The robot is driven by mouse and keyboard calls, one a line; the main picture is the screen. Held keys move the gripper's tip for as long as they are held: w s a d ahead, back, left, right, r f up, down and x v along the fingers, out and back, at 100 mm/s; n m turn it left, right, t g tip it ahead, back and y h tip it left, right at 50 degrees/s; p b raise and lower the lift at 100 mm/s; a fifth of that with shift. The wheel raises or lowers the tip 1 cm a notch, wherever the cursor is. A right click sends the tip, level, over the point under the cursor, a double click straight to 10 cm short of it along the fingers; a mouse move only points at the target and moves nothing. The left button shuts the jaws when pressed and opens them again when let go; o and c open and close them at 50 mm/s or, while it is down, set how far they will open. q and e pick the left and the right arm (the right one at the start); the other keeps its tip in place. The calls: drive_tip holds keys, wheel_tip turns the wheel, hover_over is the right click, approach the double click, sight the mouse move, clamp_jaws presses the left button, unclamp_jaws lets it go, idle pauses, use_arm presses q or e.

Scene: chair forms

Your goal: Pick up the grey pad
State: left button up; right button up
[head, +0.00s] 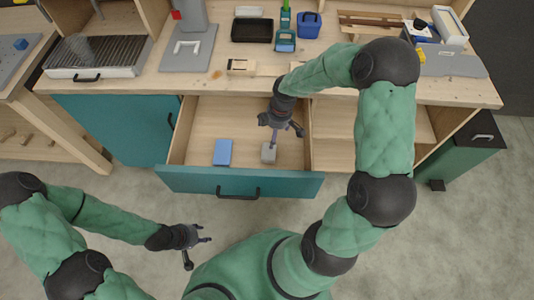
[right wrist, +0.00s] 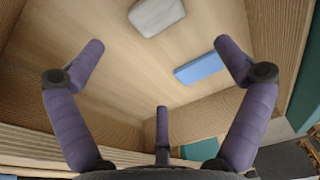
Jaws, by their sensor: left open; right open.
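The grey pad (head: 268,153) lies on the floor of the open drawer, right of a blue pad (head: 223,152). In the right wrist view the grey pad (right wrist: 156,15) is at the top edge, beyond the fingers, and the blue pad (right wrist: 201,68) lies to its right. My right gripper (head: 281,127) is open and empty above the drawer, and one finger overlaps the grey pad's upper edge in the head view. I see no contact. My left gripper (head: 199,250) is open and empty over the floor in front of the drawer.
The drawer's teal front (head: 290,186) and wooden side walls surround the pads. The workbench top (head: 140,82) above holds a black tray (head: 252,31), a blue box (head: 310,25) and tools. A green cabinet (head: 470,160) stands at the right.

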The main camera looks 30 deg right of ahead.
sight(269, 151)
drive_tip(key=f+b, duration=0.1)
drive_tip(key=f, duration=0.2)
drive_tip(key=f+b, duration=0.2)
drive_tip(key=f, duration=0.1)
drive_tip(key=f+b, duration=0.2)
drive_tip(key=f, duration=0.1)
drive_tip(key=shift+w+a+f, duration=0.3)
drive_tip(key=shift+w, duration=0.05)
drive_tip(key=f+b, duration=0.2)
drive_tip(key=f, duration=0.1)
drive_tip(key=f+b, duration=0.1)
drive_tip(key=f, duration=0.1)
drive_tip(key=shift+a, duration=0.25)
drive_tip(key=shift+w, duration=0.1)
drive_tip(key=shift+c, duration=0.6)
drive_tip(key=c, duration=0.9)
